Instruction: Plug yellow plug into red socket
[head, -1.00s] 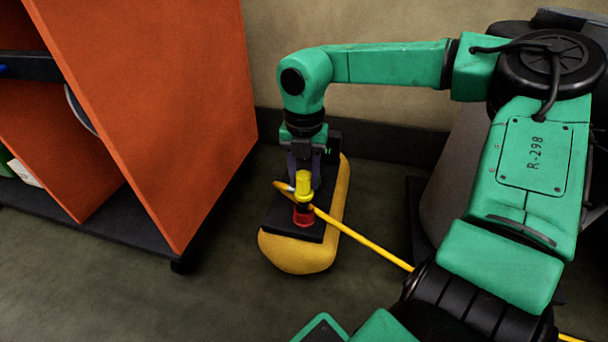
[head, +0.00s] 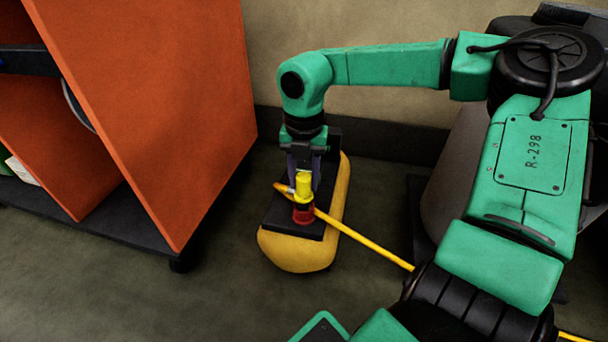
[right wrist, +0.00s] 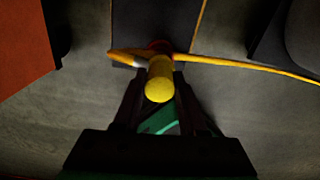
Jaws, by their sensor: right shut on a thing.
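The yellow plug (head: 304,184) stands upright at the red socket (head: 303,214), its lower end at the socket's top; I cannot tell how deep it sits. My right gripper (head: 301,178) comes down from above and is shut on the plug. In the right wrist view the plug (right wrist: 160,80) lies between the fingers (right wrist: 155,98), and the red socket (right wrist: 159,46) shows partly behind it. A yellow cable (head: 365,241) runs from beside the plug to the lower right. My left gripper is not in view.
The socket is on a black plate (head: 280,223) atop a rounded yellow base (head: 298,257) on the floor. An orange shelf unit (head: 160,110) stands to the left. A wall (head: 380,110) is close behind. The floor in front of the base is clear.

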